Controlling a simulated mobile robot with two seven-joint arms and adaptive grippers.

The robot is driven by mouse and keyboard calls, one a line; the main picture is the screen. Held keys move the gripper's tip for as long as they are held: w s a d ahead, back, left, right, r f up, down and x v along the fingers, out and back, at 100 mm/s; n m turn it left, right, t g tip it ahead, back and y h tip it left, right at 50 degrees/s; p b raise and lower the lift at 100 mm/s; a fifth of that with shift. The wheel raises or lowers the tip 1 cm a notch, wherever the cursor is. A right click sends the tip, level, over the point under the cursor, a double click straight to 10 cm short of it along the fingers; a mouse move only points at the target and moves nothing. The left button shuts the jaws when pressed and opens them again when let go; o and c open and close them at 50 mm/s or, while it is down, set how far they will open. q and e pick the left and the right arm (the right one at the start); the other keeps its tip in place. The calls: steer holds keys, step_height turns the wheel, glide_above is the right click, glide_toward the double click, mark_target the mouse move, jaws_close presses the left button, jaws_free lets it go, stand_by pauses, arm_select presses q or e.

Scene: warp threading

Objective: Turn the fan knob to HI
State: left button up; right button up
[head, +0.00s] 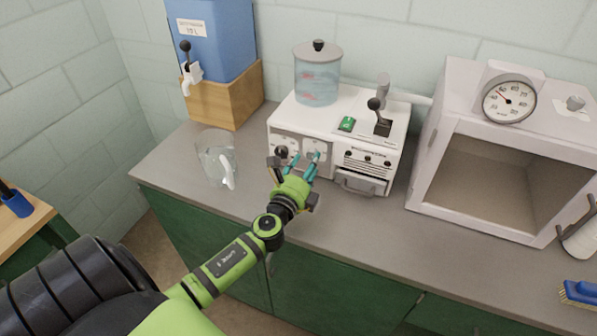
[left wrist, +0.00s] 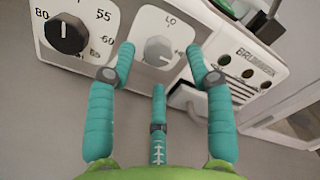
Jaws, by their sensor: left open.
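The fan knob is a small grey dial (left wrist: 158,50) on a white plate marked LO at its top, on the front of a white machine (head: 340,104). Part of another mark at its right is too small to read. Which way the knob points is unclear. My left gripper (head: 298,161) is open in front of the machine, its teal fingers reaching toward the panel. In the left wrist view two fingertips (left wrist: 160,52) lie left and right of the knob and a third finger is below it. Whether they touch it, I cannot tell. My right gripper is not in view.
A black temperature knob (left wrist: 66,33) is just left of the fan knob. A glass jug (head: 214,158) stands left of the machine. A lidded water vessel (head: 317,80), a green switch (head: 347,124) and a lever (head: 381,120) are on top. A white cabinet (head: 432,150) with a gauge stands right.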

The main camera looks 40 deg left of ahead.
arm_select(q)
steer(key=v, duration=1)
steer(key=shift+w+d+r, duration=0.1)
steer(key=shift+w, duration=0.05)
